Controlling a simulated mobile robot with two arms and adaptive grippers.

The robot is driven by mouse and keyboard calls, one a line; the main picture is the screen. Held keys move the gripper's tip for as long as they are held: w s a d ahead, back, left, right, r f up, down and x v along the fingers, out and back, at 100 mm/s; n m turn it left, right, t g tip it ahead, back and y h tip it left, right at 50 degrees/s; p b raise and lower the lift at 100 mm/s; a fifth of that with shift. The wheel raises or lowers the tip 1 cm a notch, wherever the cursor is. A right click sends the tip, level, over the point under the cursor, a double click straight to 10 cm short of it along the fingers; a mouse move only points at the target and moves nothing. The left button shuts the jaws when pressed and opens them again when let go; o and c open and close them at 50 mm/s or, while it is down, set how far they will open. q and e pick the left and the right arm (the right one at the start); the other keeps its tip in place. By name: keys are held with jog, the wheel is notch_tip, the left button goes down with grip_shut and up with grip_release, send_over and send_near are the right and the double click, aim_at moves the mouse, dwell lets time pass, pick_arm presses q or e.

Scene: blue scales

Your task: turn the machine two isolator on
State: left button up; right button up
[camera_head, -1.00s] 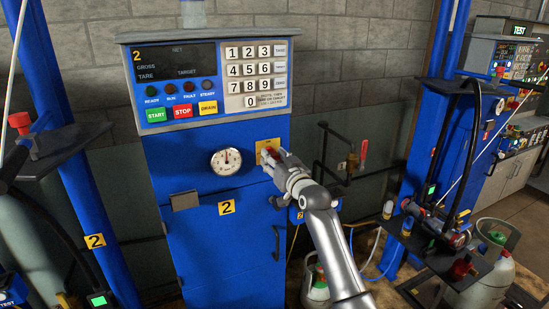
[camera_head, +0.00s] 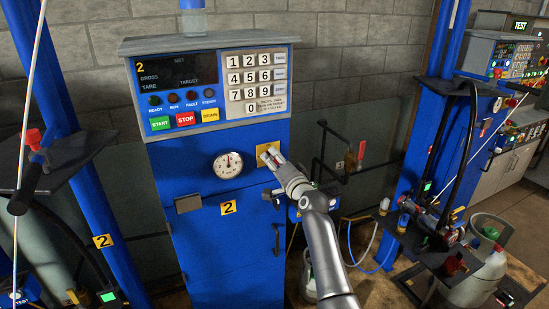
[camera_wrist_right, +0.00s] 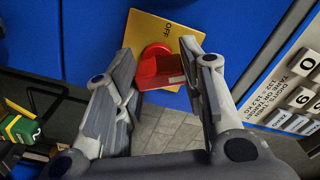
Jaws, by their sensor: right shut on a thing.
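The machine two cabinet (camera_head: 225,250) is blue, with a "2" label and a dark display (camera_head: 178,72). Its isolator is a yellow plate (camera_head: 263,149) right of the round gauge, and it also shows in the wrist view (camera_wrist_right: 143,28). In the wrist view, the red isolator knob (camera_wrist_right: 155,66) sits between the fingers of my right gripper (camera_wrist_right: 160,80), which is shut on it. The word OFF shows on the plate beside the knob. In the head view, my right gripper (camera_head: 269,156) reaches the plate and hides most of the knob. My left gripper is not in view.
The keypad (camera_head: 256,82) and the coloured START, STOP and DRAIN buttons (camera_head: 185,119) are above the isolator. A red-handled valve (camera_head: 361,151) on black pipes is to its right. Another blue station with a dark shelf (camera_head: 450,270) stands farther right.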

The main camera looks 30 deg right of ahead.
jog(key=m+p, duration=0.1)
jog(key=m, duration=0.2)
jog(key=shift+r+m, duration=0.15)
jog(key=shift+m, duration=0.15)
jog(key=shift+d+m+p, duration=0.1)
jog(key=shift+m+p, duration=0.6)
jog(key=shift+m, duration=0.4)
jog(key=o, duration=1)
jog(key=shift+s, duration=0.1)
jog(key=s, duration=1.1)
jog(key=shift+s+a, duration=0.35)
jog(key=shift+s, duration=0.05)
